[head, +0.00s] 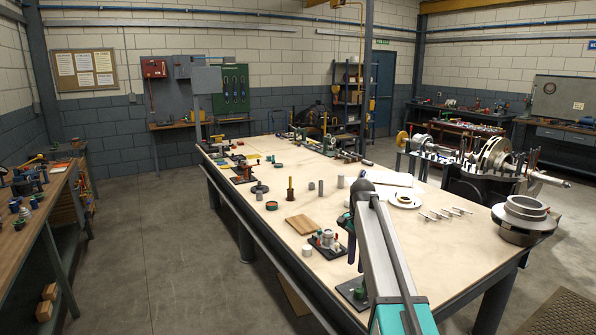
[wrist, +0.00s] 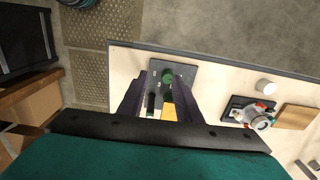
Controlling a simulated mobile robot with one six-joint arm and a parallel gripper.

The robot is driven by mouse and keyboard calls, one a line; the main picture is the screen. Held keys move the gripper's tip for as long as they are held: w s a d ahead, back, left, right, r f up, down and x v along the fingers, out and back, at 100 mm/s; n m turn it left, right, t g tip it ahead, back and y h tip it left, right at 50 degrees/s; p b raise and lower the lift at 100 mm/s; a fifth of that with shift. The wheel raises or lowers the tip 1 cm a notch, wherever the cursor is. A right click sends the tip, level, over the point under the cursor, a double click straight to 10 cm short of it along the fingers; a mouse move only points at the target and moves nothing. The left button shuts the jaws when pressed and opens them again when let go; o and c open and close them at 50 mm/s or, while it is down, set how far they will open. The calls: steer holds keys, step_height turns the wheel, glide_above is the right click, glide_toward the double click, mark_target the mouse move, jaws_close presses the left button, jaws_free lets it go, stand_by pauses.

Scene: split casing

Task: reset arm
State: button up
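My gripper (wrist: 160,88) is open in the wrist view, its two dark fingers apart above a dark plate (wrist: 187,72). The plate bears a green knob (wrist: 168,76) and lies near the table's edge. A small dark-and-green part and a yellow patch show between the fingers; I cannot tell whether they touch anything. In the head view my gripper (head: 352,245) hangs from my arm, pointing down over the front of the table (head: 250,205). The dark plate (head: 345,288) there is partly hidden by my arm.
A dark fixture with a round silver part (head: 327,240), a white cylinder (head: 307,251) and a wooden block (head: 304,224) stand left of my gripper. Several pins (head: 445,213) and a large metal ring (head: 525,208) lie to the right. Mid-table has some clear room.

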steer(key=s+a+f+g, duration=0.1)
steer(key=s+f+g, duration=0.1)
steer(key=s+f, duration=0.7)
steer(key=s+f+n+g, duration=0.1)
steer(key=s+f, duration=0.3)
steer(key=f, duration=1)
steer(key=s+a+f+g, duration=0.1)
steer(key=s+f+g, duration=0.1)
steer(key=s+f, duration=0.7)
steer(key=s+f+n, duration=0.3)
steer(key=s+f, duration=0.3)
steer(key=s, duration=0.4)
steer(key=s+f+n, duration=0.4)
steer(key=s+f, duration=0.2)
steer(key=s, duration=0.4)
steer(key=s+f+n+b, duration=0.1)
steer(key=s+f+n, duration=0.3)
steer(key=s+f, duration=0.3)
steer(key=s, duration=0.4)
steer(key=shift+g, duration=0.3)
steer(key=shift+a, duration=0.1)
